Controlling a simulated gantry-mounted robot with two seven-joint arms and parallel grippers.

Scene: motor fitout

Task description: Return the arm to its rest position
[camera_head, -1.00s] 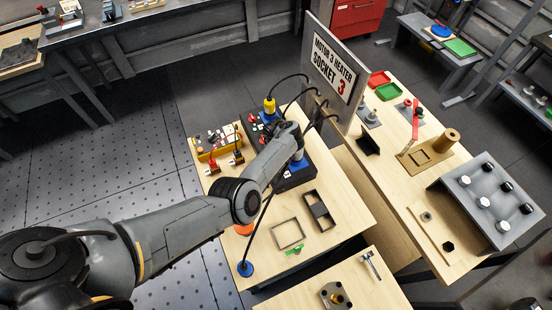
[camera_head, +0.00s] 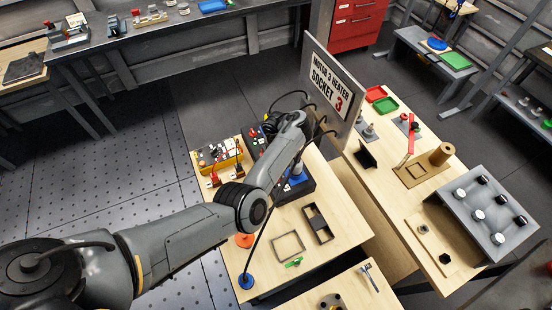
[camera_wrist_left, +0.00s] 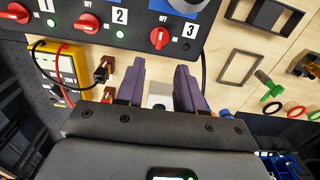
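My left arm reaches from the left over the wooden table in the head view, its wrist (camera_head: 287,128) above the dark switch box (camera_head: 298,187). The gripper itself is hard to make out there. In the left wrist view my left gripper (camera_wrist_left: 160,85) is open, its two dark fingers apart with nothing held between them. Beyond the fingertips is the switch panel (camera_wrist_left: 138,28) with red knobs and the numbers 1, 2 and 3. A pale block (camera_wrist_left: 159,94) shows between the fingers, below them on the table. My right gripper is not in view.
A yellow box (camera_head: 217,155) sits left of the arm. Empty frames (camera_head: 288,246) lie in front. The right table holds a grey knob panel (camera_head: 490,212).

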